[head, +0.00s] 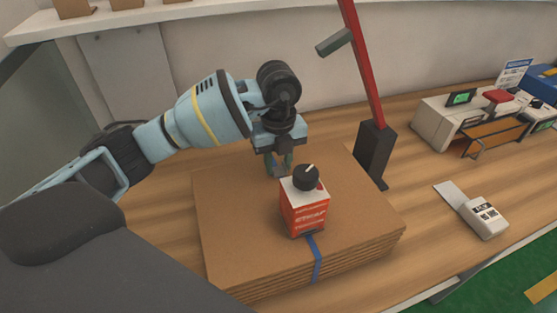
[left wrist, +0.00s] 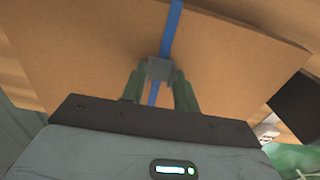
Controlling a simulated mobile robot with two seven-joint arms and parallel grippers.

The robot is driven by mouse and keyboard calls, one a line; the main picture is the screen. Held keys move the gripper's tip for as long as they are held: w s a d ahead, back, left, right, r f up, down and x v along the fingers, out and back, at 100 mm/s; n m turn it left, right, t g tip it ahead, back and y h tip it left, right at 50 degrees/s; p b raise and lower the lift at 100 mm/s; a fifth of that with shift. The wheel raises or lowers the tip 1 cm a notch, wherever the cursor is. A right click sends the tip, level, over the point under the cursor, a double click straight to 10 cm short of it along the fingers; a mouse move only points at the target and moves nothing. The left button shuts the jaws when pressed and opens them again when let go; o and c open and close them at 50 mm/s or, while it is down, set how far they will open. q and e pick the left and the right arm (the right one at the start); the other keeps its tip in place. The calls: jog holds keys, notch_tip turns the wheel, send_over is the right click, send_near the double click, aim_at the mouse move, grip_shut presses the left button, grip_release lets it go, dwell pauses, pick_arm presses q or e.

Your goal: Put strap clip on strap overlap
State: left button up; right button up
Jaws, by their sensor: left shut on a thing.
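My left gripper (head: 279,165) points down over the cardboard stack (head: 235,225), behind a red and white box with a black knob (head: 305,210). In the left wrist view its green fingers (left wrist: 158,75) are shut on a small grey strap clip (left wrist: 159,68). A blue strap (left wrist: 173,30) runs along the cardboard and passes behind the clip. The strap also shows in the head view (head: 315,260), down the stack's front below the red box. The clip hides part of the strap, so I cannot tell whether they touch. My right gripper is not in view.
A red post in a dark base (head: 376,150) stands behind the stack on the right. A white handheld device (head: 485,218) lies on the wooden table to the right. Beige machines (head: 448,122) stand further right. Bare table lies between the stack and the device.

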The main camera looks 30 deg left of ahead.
aim_at(278, 171)
pick_arm(q)
jog(key=o, duration=1)
jog(key=shift+f, duration=0.1)
notch_tip(278, 171, up, 12)
jog(key=shift+r+p, duration=0.15)
jog(key=shift+p, duration=0.45)
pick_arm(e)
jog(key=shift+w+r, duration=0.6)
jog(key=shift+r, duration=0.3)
